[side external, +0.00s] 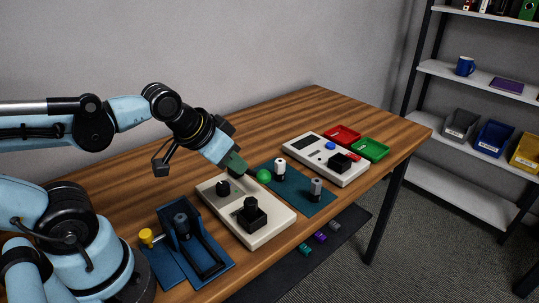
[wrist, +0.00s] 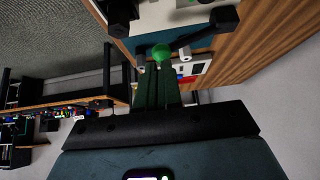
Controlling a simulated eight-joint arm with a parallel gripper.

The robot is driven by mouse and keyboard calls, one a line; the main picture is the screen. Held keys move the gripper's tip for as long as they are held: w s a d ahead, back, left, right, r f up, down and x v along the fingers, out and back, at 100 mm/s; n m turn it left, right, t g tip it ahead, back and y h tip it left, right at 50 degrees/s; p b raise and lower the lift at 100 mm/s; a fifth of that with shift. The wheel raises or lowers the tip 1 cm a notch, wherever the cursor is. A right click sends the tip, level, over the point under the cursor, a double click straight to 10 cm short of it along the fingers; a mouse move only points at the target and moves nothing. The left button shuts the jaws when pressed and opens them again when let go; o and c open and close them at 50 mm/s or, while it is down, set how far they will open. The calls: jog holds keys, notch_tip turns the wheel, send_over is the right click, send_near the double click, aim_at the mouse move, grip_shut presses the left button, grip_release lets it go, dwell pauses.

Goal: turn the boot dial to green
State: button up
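My gripper (side external: 236,164) hangs over the far edge of a cream panel (side external: 270,234). In the wrist view its green fingers (wrist: 160,80) lie side by side with no clear gap, so it looks shut. A green ball (side external: 264,176) shows just right of the fingertips; in the wrist view the ball (wrist: 161,52) appears at their ends. I cannot tell whether they touch. The panel carries a round black knob (side external: 223,188) and a black block with a knob on top (side external: 251,214). No dial label or green mark is legible on it.
A teal mat (side external: 300,197) with two white-and-grey posts lies right of the panel. Beyond it are a white device (side external: 318,162), a red tray (side external: 343,135) and a green tray (side external: 371,150). A blue fixture (side external: 192,246) with a yellow knob stands at the front left.

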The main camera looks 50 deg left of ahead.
aim_at(222, 184)
jog(key=shift+o, duration=1.2)
jog(key=shift+a+n, duration=0.15)
jog(key=shift+n, duration=0.15)
jog(key=shift+o, duration=1.2)
jog(key=shift+w+a+r+n+g, duration=0.15)
jog(key=shift+a+n+g, duration=0.2)
jog(key=shift+n, duration=0.25)
jog(key=o, duration=0.5)
jog(key=a+n+g, duration=0.1)
jog(key=a+n, duration=0.1)
jog(key=n, duration=0.1)
jog(key=a+r+n+g, duration=0.1)
jog(key=n+g, duration=0.1)
jog(key=n, duration=0.2)
jog(key=a+n+g, duration=0.2)
jog(key=n, duration=0.2)
jog(key=shift+w+a+r, duration=0.1)
jog(key=shift+a+r, duration=0.1)
jog(key=shift+a, duration=0.1)
jog(key=shift+w+a+f+n+g, duration=0.15)
jog(key=shift+f+n, duration=0.35)
jog(key=shift+f, duration=1.5)
jog(key=shift+s+a+f+n+g, duration=0.15)
jog(key=shift+f+n, duration=0.35)
jog(key=shift+f, duration=1.45)
jog(key=shift+w+a+f+n+g, duration=0.2)
jog(key=shift+f+n, duration=0.3)
jog(key=shift+f, duration=1.5)
jog(key=c, duration=1.1)
